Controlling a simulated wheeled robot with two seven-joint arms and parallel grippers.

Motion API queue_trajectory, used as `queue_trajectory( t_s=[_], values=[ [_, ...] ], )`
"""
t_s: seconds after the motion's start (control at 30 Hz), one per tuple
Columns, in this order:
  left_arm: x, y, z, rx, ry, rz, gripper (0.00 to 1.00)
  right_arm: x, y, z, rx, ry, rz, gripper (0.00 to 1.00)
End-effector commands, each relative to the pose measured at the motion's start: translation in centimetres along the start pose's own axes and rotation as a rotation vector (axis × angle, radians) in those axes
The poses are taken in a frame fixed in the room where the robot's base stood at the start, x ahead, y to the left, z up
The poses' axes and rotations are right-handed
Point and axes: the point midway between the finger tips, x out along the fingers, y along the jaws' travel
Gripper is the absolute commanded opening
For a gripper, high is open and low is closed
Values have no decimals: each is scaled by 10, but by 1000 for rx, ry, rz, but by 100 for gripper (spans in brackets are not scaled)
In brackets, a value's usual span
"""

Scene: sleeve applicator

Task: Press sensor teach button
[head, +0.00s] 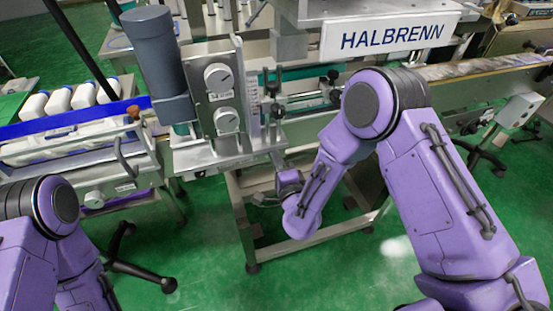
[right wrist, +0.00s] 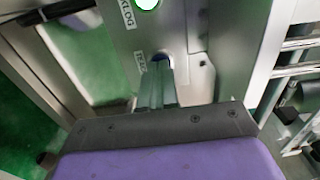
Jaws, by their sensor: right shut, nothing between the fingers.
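In the right wrist view, my right gripper (right wrist: 161,72) is shut and empty, its fingers together and pointing at a grey panel (right wrist: 190,20). A dark blue round button (right wrist: 161,58) shows right at the fingertips, partly hidden by them. A small label (right wrist: 140,61) beside it is only partly readable. I cannot tell whether the fingertips touch the button or stop just short of it. In the head view, my right arm reaches down to the machine's front and the fingers cannot be made out. My left arm is at the lower left, its gripper out of view.
A lit green indicator (right wrist: 148,3) with a label ending in "KLOG" sits on the same panel. The machine has a HALBRENN sign (head: 390,37), a grey motor housing (head: 155,50) and two dials (head: 219,77). Green floor is open in front.

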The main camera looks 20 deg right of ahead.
Motion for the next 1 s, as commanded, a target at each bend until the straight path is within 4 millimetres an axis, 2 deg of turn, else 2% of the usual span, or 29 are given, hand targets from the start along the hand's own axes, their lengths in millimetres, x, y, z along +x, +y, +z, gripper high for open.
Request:
queue_trajectory(
  t_s=[0.2, 0.4, 0.7, 0.87, 0.97, 1.0],
  values=[
    [1, 0, 0, 0, 0, 0, 60, 0, 0, 0, 0, 0, 0, 0],
    [4, 1, 1, -1, 1, 0, 60, 10, 0, 4, 0, -6, -2, 0],
    [4, 0, 2, 0, 0, 0, 60, 10, -2, 5, 1, -10, -7, 0],
    [4, 0, 2, 0, 0, 0, 60, -4, -3, 9, 1, -20, -7, 0],
    [6, 0, 2, 0, 0, 0, 60, -20, -2, 12, 2, -27, -6, 0],
    [9, 1, 4, 0, 0, 0, 60, -31, 0, 11, 1, -26, -4, 0]
  ],
)
